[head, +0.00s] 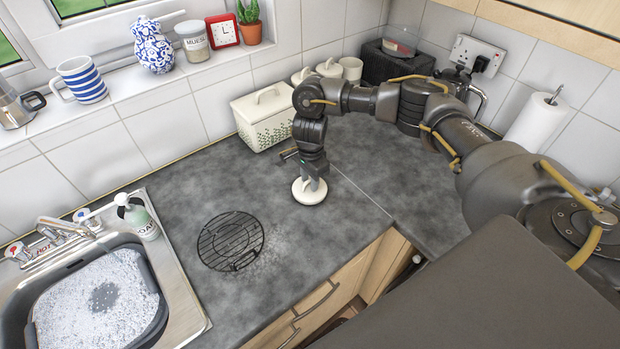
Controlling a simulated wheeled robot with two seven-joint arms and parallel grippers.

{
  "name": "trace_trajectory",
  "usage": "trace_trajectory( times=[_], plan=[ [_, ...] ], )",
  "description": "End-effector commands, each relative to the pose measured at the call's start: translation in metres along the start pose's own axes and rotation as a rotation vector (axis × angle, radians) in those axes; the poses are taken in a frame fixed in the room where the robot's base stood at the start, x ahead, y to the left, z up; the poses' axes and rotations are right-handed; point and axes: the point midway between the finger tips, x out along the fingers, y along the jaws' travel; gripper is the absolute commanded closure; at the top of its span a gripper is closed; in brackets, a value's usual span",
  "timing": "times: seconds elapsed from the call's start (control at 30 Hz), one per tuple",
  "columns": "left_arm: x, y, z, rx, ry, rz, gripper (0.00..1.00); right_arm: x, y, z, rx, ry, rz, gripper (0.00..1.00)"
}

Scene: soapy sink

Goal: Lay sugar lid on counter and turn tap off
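A round cream lid (309,195), which I take for the sugar lid, is at counter level on the grey counter (300,240), right of the wire rack. My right gripper (314,184) points down over the lid, its fingers close together at the knob. It appears shut on the knob, though the fingertips are small and partly hidden. The chrome tap (62,232) stands behind the sink at the left, with a red-marked handle (17,251) and another handle (82,215). I cannot make out whether water runs. My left gripper is not in view.
A basin of suds (152,318) sits in the sink; a soap bottle (140,220) stands beside the tap. A black wire rack (230,241) lies on the counter. A cream bread bin (262,120) and pale canisters (329,68) stand at the back. Counter around the lid is clear.

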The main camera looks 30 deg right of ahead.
Motion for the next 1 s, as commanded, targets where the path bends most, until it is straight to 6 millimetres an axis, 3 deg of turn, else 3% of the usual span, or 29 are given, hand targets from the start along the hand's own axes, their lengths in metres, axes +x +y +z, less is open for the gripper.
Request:
trace_trajectory(
  times=[0.27,0.7,1.0],
  plan=[
    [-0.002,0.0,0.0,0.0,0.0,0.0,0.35,-0.01,-0.002,0.0,-0.001,0.001,-0.004,0.7],
    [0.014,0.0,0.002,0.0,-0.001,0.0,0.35,-0.09,-0.002,0.0,-0.001,0.002,-0.005,0.7],
    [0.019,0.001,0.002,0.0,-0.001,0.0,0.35,-0.12,0.0,0.0,-0.001,0.001,-0.001,0.7]
  ],
)
